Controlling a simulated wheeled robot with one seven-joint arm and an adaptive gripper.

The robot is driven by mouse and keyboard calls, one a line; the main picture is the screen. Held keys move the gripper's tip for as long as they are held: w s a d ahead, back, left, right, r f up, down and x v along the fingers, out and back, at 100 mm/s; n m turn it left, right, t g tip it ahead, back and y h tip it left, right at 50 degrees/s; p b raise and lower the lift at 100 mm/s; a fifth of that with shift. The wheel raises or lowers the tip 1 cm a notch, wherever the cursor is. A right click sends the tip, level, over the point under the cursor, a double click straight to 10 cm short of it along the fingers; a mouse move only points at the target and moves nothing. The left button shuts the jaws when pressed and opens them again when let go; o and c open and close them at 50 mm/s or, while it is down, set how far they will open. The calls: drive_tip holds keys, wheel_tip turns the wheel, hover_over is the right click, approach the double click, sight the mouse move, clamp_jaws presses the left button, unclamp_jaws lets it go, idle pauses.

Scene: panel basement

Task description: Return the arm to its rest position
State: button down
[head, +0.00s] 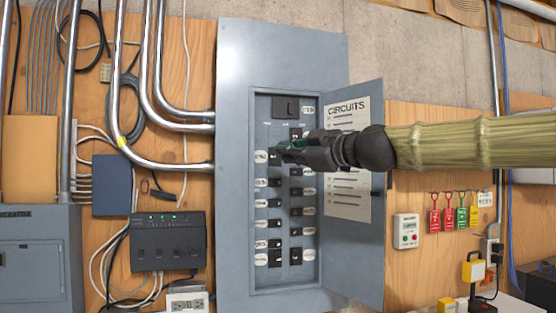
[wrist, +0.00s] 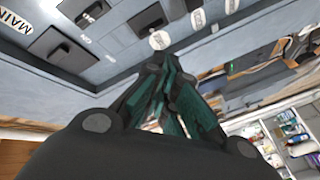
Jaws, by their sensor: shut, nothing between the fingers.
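My gripper (head: 276,152) is at the open breaker panel (head: 234,190), reaching in from the right. Its fingers are shut and empty, with the tips close to a breaker in the upper left column. Whether they touch it I cannot tell. In the wrist view my gripper (wrist: 155,68) points at the panel, with green pads on dark fingers. Black breaker switches (wrist: 86,12) and round white labels (wrist: 159,40) show just beyond the tips. My arm (head: 440,144) extends to the right edge and hides part of the panel door.
The panel door (head: 370,250) stands open to the right, behind my arm, with a CIRCUITS sheet (head: 347,112). A black router (head: 168,241) and metal conduits (head: 160,75) are on the left. Coloured tags (head: 448,212) hang on the right. A shelf (wrist: 262,130) shows in the wrist view.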

sight(282, 231)
idle(0.3)
